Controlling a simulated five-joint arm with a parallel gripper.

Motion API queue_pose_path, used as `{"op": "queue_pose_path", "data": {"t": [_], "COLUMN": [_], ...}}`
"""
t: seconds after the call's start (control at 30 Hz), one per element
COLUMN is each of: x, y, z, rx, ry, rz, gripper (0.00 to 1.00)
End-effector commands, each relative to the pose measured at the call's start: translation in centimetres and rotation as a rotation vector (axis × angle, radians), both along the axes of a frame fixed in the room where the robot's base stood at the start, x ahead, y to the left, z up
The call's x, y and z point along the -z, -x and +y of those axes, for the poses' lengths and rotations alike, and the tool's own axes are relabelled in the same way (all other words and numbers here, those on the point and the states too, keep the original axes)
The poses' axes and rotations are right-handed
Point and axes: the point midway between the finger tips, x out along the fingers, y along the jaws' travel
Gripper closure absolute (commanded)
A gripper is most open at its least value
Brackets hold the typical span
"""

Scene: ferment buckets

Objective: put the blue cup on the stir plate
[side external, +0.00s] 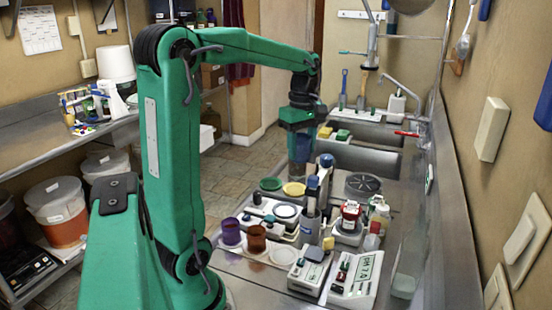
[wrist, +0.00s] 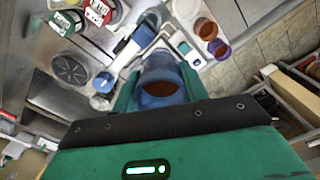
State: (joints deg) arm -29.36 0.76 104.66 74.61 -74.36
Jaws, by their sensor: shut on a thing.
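My gripper (side external: 299,132) is above the far part of the steel counter, shut on the blue cup (side external: 299,150). In the wrist view, the blue cup (wrist: 160,98) sits between my green fingers (wrist: 160,84), its mouth showing a brown inside. It looks roughly upright and clear of the counter, though its exact height is hard to judge.
A purple cup (side external: 231,231) and a brown cup (side external: 256,239) stand beside the stir plate. Green (side external: 271,184) and yellow (side external: 294,189) discs lie behind it. A tall blue-grey device (side external: 312,205), a red-labelled jar (side external: 350,212) and meters (side external: 352,278) crowd the right.

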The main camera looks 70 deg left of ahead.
Motion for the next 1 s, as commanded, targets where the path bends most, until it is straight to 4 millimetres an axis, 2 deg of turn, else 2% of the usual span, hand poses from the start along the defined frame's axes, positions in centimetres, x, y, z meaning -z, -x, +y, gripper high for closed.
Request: {"op": "queue_pose_path", "data": {"t": [0.03,0.2,0.6,1.0], "x": [0.1,0.4,0.9,8.3], "y": [-0.1,-0.1,0.4,0.4], "z": [1.1,4.1,8.6,8.3], "rx": [0.021,0.109,0.242,0.241], "ry": [0.0,0.0,0.0,0.003], "rz": [0.001,0.0,-0.001,0.002], "gripper": [0.8,0.8,0.8,0.8]}}
